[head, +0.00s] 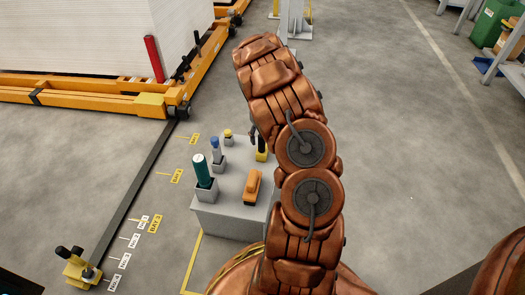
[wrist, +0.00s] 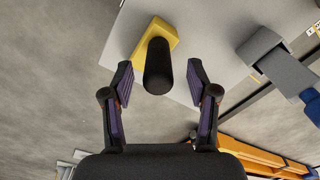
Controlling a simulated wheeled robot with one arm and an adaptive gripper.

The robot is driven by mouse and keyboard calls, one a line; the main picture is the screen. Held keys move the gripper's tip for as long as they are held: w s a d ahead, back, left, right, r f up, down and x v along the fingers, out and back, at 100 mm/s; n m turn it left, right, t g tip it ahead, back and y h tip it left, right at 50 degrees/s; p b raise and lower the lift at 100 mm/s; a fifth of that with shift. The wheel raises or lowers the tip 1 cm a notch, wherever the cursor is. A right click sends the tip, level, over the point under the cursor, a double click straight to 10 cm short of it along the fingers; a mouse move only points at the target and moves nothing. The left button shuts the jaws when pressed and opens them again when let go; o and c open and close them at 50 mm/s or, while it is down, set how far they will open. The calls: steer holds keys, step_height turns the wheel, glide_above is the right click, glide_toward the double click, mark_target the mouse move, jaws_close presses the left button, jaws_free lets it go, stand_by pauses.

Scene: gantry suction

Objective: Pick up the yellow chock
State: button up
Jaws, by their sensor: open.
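The yellow chock (wrist: 143,38) has a yellow block and a black round grip (wrist: 158,70) that points toward the wrist camera. It stands on the grey pedestal (head: 228,218); in the head view, the chock (head: 261,156) shows at the pedestal's right far side, partly covered by my arm. My gripper (wrist: 160,82) is open, one finger on each side of the black grip, with gaps on both sides. In the head view most of the gripper is hidden behind my arm.
The pedestal also bears a green cylinder (head: 203,172), a blue-topped item (head: 215,144) and a yellow-topped item (head: 228,134), each in a grey holder, and an orange object (head: 252,187). A yellow frame (head: 105,104) with a white stack stands at the far left.

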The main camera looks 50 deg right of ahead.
mark_target(261, 144)
steer(key=f+b, duration=0.1)
steer(key=f, duration=0.1)
steer(key=f+b, duration=0.1)
steer(key=f, duration=0.1)
steer(key=shift+w+d+f, duration=0.15)
steer(key=shift+w+f, duration=0.05)
steer(key=shift+f, duration=0.15)
jaws_close()
